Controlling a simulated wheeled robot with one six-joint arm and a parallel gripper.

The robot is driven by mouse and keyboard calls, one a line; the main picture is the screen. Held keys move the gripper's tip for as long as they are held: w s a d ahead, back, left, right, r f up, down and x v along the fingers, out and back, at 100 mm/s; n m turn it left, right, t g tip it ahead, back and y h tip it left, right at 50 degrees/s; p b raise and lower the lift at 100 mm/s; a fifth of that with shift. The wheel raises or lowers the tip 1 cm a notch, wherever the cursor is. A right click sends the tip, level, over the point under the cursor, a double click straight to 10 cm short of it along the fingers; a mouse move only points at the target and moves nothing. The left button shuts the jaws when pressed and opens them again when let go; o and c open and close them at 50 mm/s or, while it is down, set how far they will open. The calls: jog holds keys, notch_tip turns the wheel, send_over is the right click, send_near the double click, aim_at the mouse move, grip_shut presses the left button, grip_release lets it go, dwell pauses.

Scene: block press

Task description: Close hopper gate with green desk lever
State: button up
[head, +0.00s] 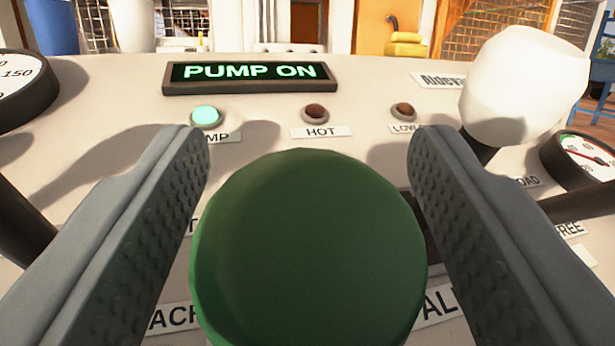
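The green lever knob (308,255) is large and round at the bottom middle of the head view. It stands up in front of the pale control desk (260,130). My gripper (307,150) is open, with one grey finger to the left of the green knob and one to the right. Gaps show between the knob and the upper parts of both fingers. Whether the fingers touch it lower down is hard to tell. The lever's shaft is hidden behind the knob. The hopper gate is not identifiable in this view.
A white knob (522,85) on a dark lever stands close to the right finger. A lit PUMP ON display (250,72) sits above a glowing green lamp (206,116) and two dark red lamps. Gauges sit at left (22,90) and right (585,160).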

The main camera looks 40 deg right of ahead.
jog(key=v, duration=1.7)
jog(key=shift+a, duration=0.15)
jog(key=shift+s+r, duration=0.1)
dwell(0.9)
jog(key=w+d+r, duration=0.1)
jog(key=w+d, duration=0.3)
jog(key=w+d+r+g+y, duration=0.1)
jog(key=w+d, duration=0.3)
jog(key=w+d+r+g+y, duration=0.1)
jog(key=w+d+r, duration=0.1)
jog(key=w+d, duration=0.2)
jog(key=shift+w, duration=0.1)
dwell(0.8)
